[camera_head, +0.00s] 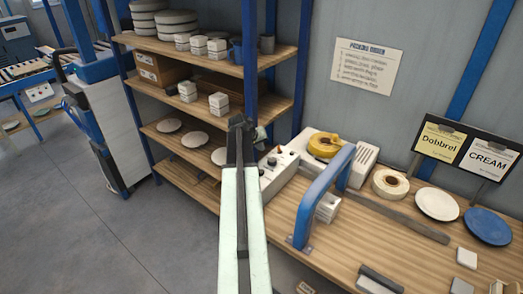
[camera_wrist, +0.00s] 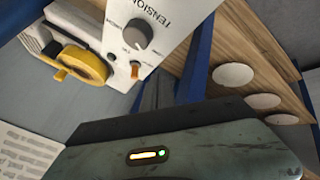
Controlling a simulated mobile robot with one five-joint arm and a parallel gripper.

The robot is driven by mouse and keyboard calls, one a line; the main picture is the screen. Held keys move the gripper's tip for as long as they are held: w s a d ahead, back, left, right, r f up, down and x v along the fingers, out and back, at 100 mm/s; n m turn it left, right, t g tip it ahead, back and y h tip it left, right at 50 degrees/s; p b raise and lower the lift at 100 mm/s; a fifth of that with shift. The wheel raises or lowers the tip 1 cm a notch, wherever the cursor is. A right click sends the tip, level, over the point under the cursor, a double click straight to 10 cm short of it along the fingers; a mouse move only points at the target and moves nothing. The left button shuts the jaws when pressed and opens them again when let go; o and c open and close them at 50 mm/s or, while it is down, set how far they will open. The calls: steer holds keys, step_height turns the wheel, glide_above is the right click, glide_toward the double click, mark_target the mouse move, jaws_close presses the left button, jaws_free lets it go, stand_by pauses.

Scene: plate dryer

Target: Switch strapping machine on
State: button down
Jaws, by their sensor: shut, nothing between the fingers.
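The strapping machine's white control box (camera_head: 280,170) sits on the wooden bench, with a yellow strap roll (camera_head: 325,145) behind it. In the wrist view the white panel (camera_wrist: 185,20) reads "TENSION" and carries a grey knob (camera_wrist: 138,33). A small orange switch (camera_wrist: 135,68) sits beside the knob; I cannot tell its setting. The yellow roll also shows there (camera_wrist: 85,62). My gripper (camera_head: 240,125) is shut and empty, up and to the left of the control box in the head view. It looks apart from the switch.
A blue arch (camera_head: 325,195) stands on the bench (camera_head: 430,255) right of the control box. A tape roll (camera_head: 391,183), a white plate (camera_head: 437,204) and a blue plate (camera_head: 487,226) lie further right. A shelf post (camera_head: 250,60) stands close behind my gripper. Open floor (camera_head: 70,220) lies left.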

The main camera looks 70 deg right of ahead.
mark_target(279, 149)
steer(key=b+x, duration=0.2)
steer(key=x, duration=0.3)
steer(key=shift+a+b, duration=0.15)
steer(key=shift+b, duration=0.2)
steer(key=shift+s+d+r+p, duration=0.3)
steer(key=shift+s+d+p, duration=0.05)
steer(key=shift+s+d, duration=0.25)
steer(key=shift+s+d+r+p, duration=0.3)
steer(key=shift+s+d, duration=0.5)
steer(key=shift+s, duration=0.05)
